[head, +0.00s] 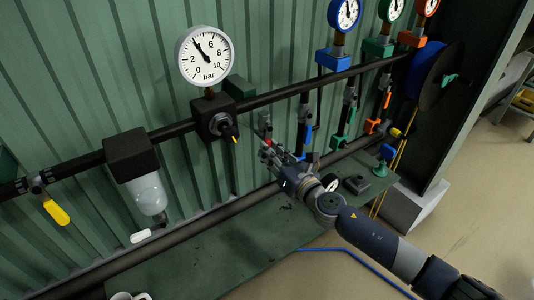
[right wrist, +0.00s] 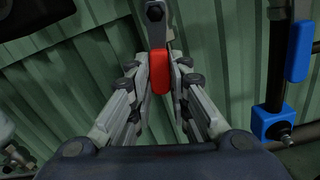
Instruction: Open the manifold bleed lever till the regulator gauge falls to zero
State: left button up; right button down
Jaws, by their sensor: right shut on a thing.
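The regulator gauge (head: 205,56) is a white round dial marked in bar, with its black needle pointing up-left near 4. It sits above the black regulator block (head: 212,118), which has a knob with a yellow mark. A red-handled lever, apparently the bleed lever, shows in the right wrist view (right wrist: 159,72), hanging down from a bolt on a grey bar. My right gripper (head: 272,150) is shut on the red handle; its fingers (right wrist: 160,85) lie on both sides of it. The handle is mostly hidden in the head view. My left gripper is out of view.
A yellow lever (head: 56,212) and a clear filter bowl (head: 149,193) hang at left. Drops with blue, green and orange valves and gauges (head: 345,14) stand right of my gripper. A blue hose reel (head: 432,72) is at far right. A green shelf (head: 215,255) lies below.

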jog(key=shift+w+d+f+n, duration=0.1)
jog(key=shift+w+d+n, duration=0.15)
jog(key=shift+n, duration=0.4)
jog(key=shift+w+d+n, duration=0.15)
jog(key=shift+d+n, duration=0.15)
jog(key=shift+n, duration=0.35)
jog(key=shift+d, duration=0.1)
jog(key=c, duration=1.5)
grip_release()
jog(key=shift+w, duration=0.1)
jog(key=v, duration=1.2)
